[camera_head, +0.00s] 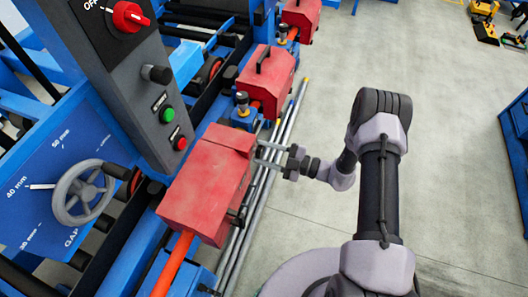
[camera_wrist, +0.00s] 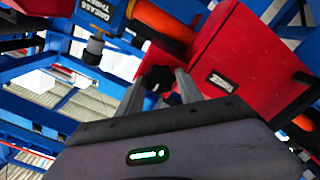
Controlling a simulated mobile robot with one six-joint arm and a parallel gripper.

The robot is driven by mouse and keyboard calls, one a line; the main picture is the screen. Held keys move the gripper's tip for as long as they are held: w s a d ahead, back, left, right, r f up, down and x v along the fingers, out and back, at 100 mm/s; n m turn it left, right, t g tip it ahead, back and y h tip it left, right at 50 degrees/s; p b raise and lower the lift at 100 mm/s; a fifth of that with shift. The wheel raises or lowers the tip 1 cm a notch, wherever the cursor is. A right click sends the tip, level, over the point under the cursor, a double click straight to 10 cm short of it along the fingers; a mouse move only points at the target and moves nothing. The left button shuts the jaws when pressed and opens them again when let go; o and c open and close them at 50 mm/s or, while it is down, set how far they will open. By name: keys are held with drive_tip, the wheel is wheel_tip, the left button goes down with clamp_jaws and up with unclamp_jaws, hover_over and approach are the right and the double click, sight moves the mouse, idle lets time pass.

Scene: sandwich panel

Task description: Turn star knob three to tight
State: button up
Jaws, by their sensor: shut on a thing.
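My gripper (camera_head: 265,153) reaches from the right to the side of the nearest red housing (camera_head: 203,185). In the wrist view the same red housing (camera_wrist: 255,55) carries a small dark label that seems to read "THREE" (camera_wrist: 221,82). The black star knob (camera_wrist: 157,77) sits between my two fingertips (camera_wrist: 160,82), and the fingers are shut on it. Part of the knob is hidden by the fingers, and its turned position cannot be read. In the head view I cannot make the knob out between the fingers.
A grey control box with a red rotary switch (camera_head: 130,17), a green button (camera_head: 167,115) and a red button (camera_head: 180,143) stands left of the housing. A handwheel (camera_head: 85,192) is on the blue panel. Another red housing (camera_head: 266,80) lies farther back.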

idle(0.3)
drive_tip(key=o, duration=1.3)
drive_tip(key=shift+o, duration=0.2)
drive_tip(key=shift+d, duration=0.1)
drive_tip(key=p+v, duration=0.2)
drive_tip(key=v, duration=1.5)
drive_tip(key=shift+s+d, duration=0.1)
